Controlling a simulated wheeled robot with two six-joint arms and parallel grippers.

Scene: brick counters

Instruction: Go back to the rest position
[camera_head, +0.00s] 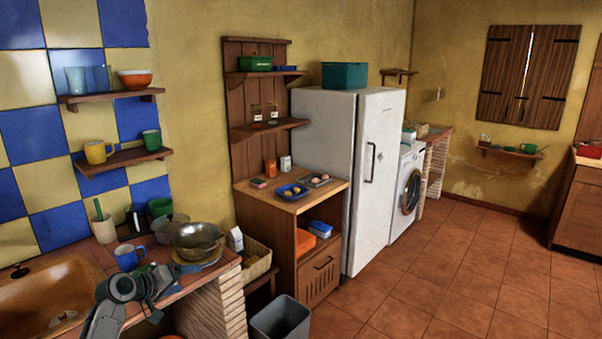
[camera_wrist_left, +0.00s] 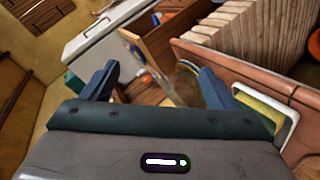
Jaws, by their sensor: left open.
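My left arm comes in at the bottom left of the head view. Its gripper (camera_head: 156,300) is over the front edge of the brick counter, near the sink (camera_head: 40,300). In the left wrist view the two dark fingers of the left gripper (camera_wrist_left: 157,80) stand wide apart. Nothing is held between them. My right gripper is not in view.
A blue mug (camera_head: 128,257), a metal colander (camera_head: 196,238) and plates stand close to my left gripper. A grey bin (camera_head: 280,320) is on the floor below. A wooden cabinet (camera_head: 290,203) and a white fridge (camera_head: 365,170) stand beyond. The tiled floor at right is clear.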

